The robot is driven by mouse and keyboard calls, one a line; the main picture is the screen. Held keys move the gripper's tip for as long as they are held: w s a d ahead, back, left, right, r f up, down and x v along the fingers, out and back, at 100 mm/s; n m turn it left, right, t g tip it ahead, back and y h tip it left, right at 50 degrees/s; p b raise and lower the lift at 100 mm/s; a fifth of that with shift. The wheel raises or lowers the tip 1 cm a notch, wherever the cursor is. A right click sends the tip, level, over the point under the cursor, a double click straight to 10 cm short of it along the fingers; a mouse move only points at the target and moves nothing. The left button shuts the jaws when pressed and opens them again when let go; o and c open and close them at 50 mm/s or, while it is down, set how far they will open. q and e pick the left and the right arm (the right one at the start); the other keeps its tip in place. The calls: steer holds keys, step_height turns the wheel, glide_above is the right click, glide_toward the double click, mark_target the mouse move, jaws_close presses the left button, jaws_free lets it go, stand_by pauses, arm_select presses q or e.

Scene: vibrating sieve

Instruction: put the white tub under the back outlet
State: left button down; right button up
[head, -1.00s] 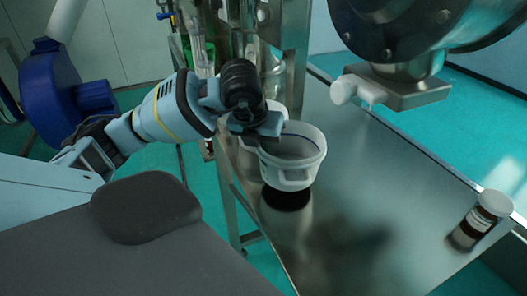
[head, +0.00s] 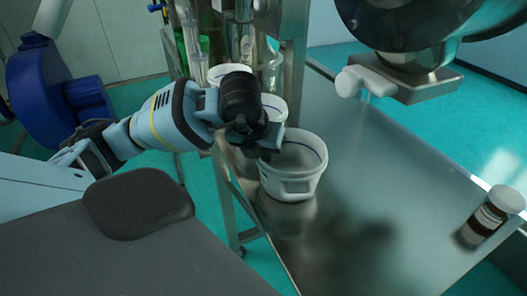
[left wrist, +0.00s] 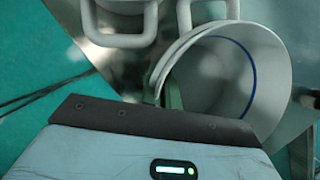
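The white tub (head: 290,184), with a blue line inside, stands upright, apparently on the metal table. My left gripper (head: 268,152) is at its left rim. In the left wrist view, the tub (left wrist: 262,65) fills the right side and the left gripper's fingers (left wrist: 163,92) straddle its wall, seemingly shut on it. A metal outlet (head: 415,85) hangs under the round machine body at the upper right, right of and above the tub. I cannot tell whether it is the back outlet. My right gripper is not in view.
More white tubs (head: 274,106) stand behind my left gripper, close to the metal post (head: 292,80). The metal table (head: 375,190) is clear between the tub and bottle.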

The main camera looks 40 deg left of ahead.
arm_select(q)
steer(key=c, duration=1.7)
jaws_free()
steer(key=shift+f, duration=0.1)
